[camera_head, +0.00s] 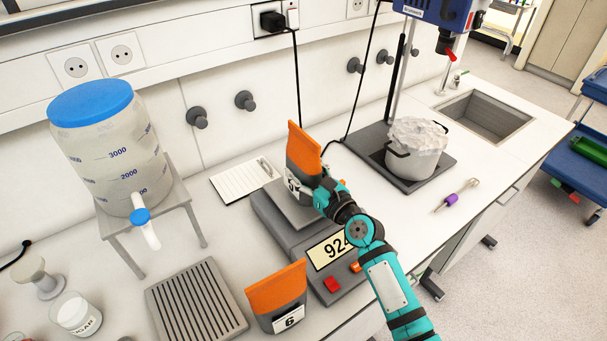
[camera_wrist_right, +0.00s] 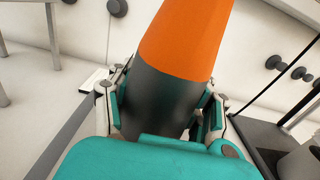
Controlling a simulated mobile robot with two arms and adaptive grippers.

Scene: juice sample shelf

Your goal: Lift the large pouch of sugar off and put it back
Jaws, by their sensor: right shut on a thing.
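An orange-topped dark pouch (camera_head: 304,152) with a partly hidden white label stands upright at the pan of the grey scale (camera_head: 283,240). Whether its base touches the pan or is just above it I cannot tell. My right gripper (camera_head: 322,190) is shut on this pouch from the right. In the right wrist view the pouch (camera_wrist_right: 185,50) sits between both fingers, its orange top above them. A second orange and dark pouch (camera_head: 278,293), labelled 6, stands on the bench in front of the scale. The scale's display starts with 92; my arm hides its end. My left gripper is out of view.
A slatted grey tray (camera_head: 196,300) lies left of the scale, below a blue-lidded water container (camera_head: 107,140) on a stand. A notepad (camera_head: 240,180) lies behind. A filled pot (camera_head: 415,148) stands on a stand base at right, near a purple-ended tool (camera_head: 455,197).

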